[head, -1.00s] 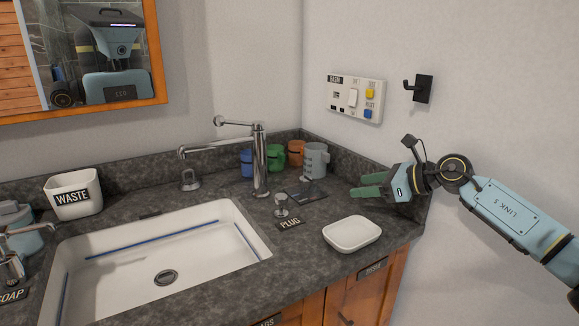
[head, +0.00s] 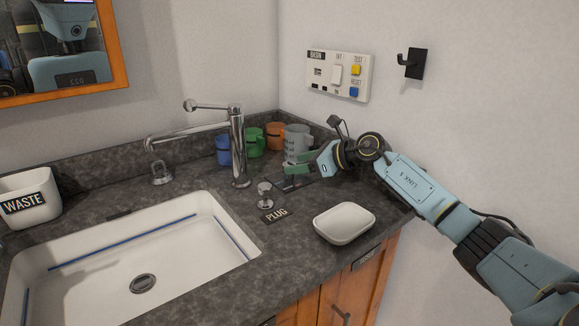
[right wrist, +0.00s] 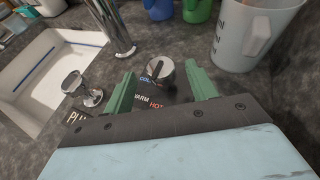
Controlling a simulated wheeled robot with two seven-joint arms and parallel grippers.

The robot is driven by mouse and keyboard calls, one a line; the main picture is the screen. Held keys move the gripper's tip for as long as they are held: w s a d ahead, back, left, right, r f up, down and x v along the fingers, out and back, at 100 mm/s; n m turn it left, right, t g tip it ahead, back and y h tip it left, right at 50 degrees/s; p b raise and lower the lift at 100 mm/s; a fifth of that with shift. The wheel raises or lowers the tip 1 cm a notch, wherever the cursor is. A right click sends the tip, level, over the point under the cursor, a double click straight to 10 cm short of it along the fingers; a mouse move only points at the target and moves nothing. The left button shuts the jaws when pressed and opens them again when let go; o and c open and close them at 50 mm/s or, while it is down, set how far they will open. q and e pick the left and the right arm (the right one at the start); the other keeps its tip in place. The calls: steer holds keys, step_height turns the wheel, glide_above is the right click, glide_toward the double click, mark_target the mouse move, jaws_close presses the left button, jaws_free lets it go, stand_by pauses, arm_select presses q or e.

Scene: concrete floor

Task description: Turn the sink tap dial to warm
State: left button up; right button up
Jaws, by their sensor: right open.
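The tap dial (right wrist: 163,70) is a small round metal knob with a dark mark on top, in the right wrist view. The words COLD, WARM and HOT are on a dark plate (right wrist: 150,98) beside it; I cannot tell which word the mark points to. My right gripper (right wrist: 160,76) is open, with its green fingers on either side of the dial, apart from it. In the head view, my right gripper (head: 292,170) is over the dark plate (head: 289,184), and the dial is not clearly visible there. The metal tap (head: 237,150) stands to its left. My left gripper is not in view.
A grey mug (head: 297,141) and coloured cups (head: 254,143) stand close behind the gripper. The plug knob (head: 265,193) is to its left. A white soap dish (head: 344,222) sits in front, by the counter edge. The sink basin (head: 100,275) is at left.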

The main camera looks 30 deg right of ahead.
mark_target(292, 164)
steer(key=shift+x, duration=1.8)
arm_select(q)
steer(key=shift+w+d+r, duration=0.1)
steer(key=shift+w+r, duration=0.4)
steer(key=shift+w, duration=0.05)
arm_select(e)
steer(key=c, duration=1)
